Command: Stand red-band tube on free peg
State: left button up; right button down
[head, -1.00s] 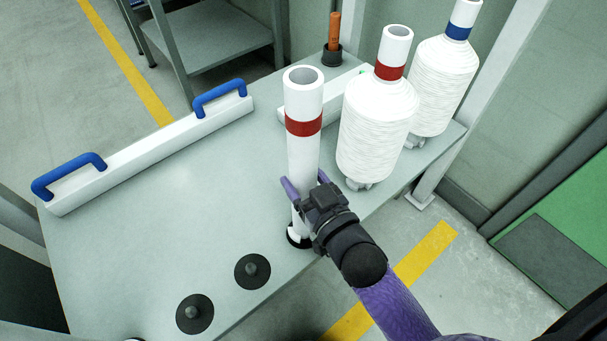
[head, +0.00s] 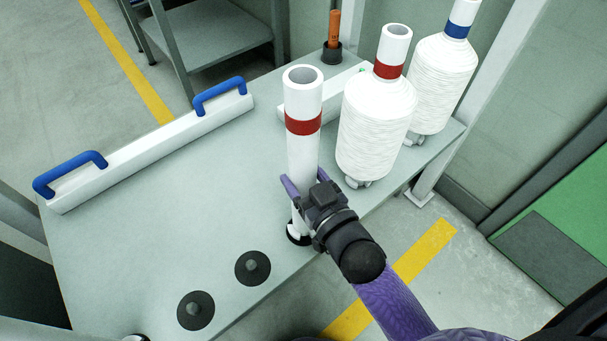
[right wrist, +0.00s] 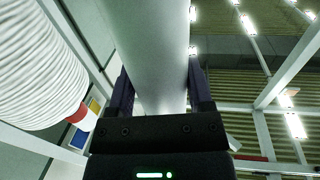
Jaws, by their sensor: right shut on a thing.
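The white red-band tube (head: 303,155) stands upright near the table's front edge. Its lower end is over a black peg base (head: 294,238), the farthest in a row with two bare pegs. My right gripper (head: 304,184) is shut on the tube's lower half, a finger on each side. In the right wrist view the tube (right wrist: 158,50) rises between the fingers. My left gripper is out of view.
A yarn bobbin with a red band (head: 377,130) and one with a blue band (head: 443,85) stand at the right. An orange stick in a black cup (head: 333,40) is at the back. A white bar with blue handles (head: 150,150) lies left. The table's middle is clear.

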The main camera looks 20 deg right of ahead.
jog(key=shift+f, duration=0.15)
jog(key=shift+f+b, duration=0.65)
jog(key=shift+f, duration=0.2)
grip_release()
jog(key=shift+r, duration=0.1)
